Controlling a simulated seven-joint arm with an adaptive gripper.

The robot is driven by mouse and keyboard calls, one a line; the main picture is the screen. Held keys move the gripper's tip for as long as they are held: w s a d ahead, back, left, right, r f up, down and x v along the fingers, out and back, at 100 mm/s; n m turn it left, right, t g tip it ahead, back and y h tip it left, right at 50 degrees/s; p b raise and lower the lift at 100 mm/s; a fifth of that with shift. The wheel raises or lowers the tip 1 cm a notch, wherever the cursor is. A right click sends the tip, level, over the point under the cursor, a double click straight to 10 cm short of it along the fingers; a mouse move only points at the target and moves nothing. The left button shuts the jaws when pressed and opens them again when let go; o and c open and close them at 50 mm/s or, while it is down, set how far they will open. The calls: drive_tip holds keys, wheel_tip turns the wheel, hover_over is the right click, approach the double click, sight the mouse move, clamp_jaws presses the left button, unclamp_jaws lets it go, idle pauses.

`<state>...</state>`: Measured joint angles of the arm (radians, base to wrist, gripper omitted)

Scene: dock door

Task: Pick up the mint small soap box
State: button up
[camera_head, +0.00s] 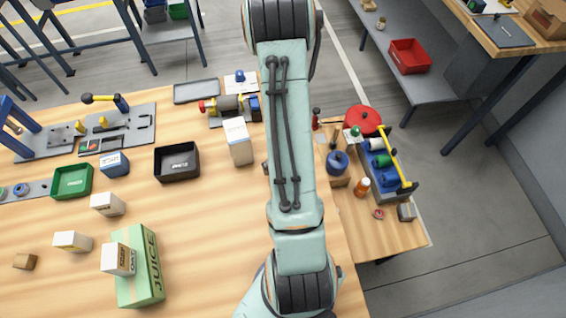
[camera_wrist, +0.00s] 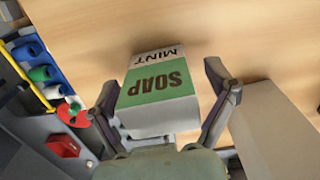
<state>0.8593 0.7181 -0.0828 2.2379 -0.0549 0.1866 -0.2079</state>
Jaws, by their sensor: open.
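The mint soap box (camera_wrist: 158,92) is a small white carton with a green panel that reads "SOAP" and "MINT". It is in the middle of the wrist view, over the wooden table. My gripper (camera_wrist: 161,78) is open, with one finger on each side of the box. The left finger looks very close to the box, and a small gap shows at the right finger; I cannot tell whether either touches. In the head view my own arm hides the gripper and this box.
A tall white carton (camera_head: 238,143) stands left of my arm; a black bin (camera_head: 177,163) is farther left. A green juice carton (camera_head: 146,266) lies at front left, near several small white boxes. Tools and bottles crowd the right corner. Bare tabletop lies front centre.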

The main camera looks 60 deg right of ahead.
drive_tip(key=c, duration=1.2)
drive_tip(key=shift+r, duration=0.1)
